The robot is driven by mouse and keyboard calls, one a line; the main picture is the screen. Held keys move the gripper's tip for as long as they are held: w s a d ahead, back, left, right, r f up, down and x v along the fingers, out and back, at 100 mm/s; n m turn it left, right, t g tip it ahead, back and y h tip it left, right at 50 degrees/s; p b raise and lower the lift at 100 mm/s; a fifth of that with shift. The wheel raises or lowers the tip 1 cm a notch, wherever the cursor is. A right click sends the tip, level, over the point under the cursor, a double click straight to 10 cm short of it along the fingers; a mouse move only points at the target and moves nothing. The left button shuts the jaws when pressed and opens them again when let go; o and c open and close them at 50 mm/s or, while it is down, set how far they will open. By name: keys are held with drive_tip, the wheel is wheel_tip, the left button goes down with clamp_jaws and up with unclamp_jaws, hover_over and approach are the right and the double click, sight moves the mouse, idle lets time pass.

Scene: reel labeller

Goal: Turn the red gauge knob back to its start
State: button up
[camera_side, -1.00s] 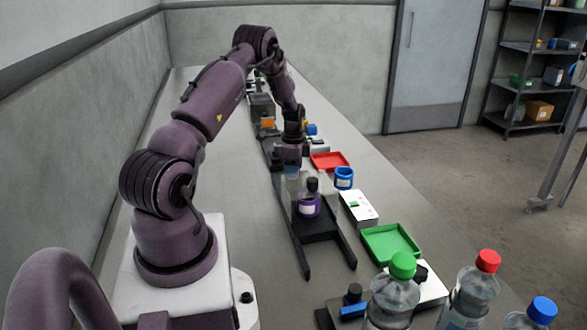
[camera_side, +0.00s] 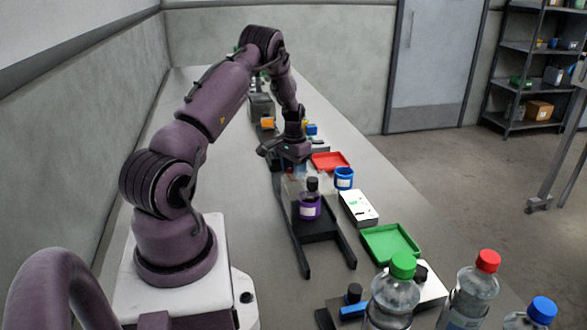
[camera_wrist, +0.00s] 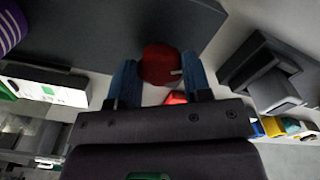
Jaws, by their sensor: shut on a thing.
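The red gauge knob (camera_wrist: 160,64) shows in the wrist view as a round red cap with a short pale mark pointing right. It sits at the edge of a dark panel (camera_wrist: 110,30). My gripper (camera_wrist: 161,76) is shut on the knob, with one blue finger on each side of it. In the side view my gripper (camera_side: 291,168) is low over the bench, behind the purple reel. The knob is hidden there by my gripper.
A purple labelled reel (camera_side: 309,208) with a black top stands close in front of my gripper. A blue ring (camera_side: 344,178), a red tray (camera_side: 330,161), a white box (camera_side: 358,208) and a green tray (camera_side: 390,243) lie to the right. Capped bottles (camera_side: 390,295) stand at the front.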

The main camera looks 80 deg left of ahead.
drive_tip(key=n, duration=0.6)
drive_tip(key=shift+n, duration=0.3)
drive_tip(key=n, duration=0.5)
drive_tip(key=shift+n, duration=0.4)
drive_tip(key=o, duration=0.9)
drive_tip(key=shift+r, duration=0.15)
wheel_tip(320, 180, up, 13)
drive_tip(key=shift+f, duration=0.1)
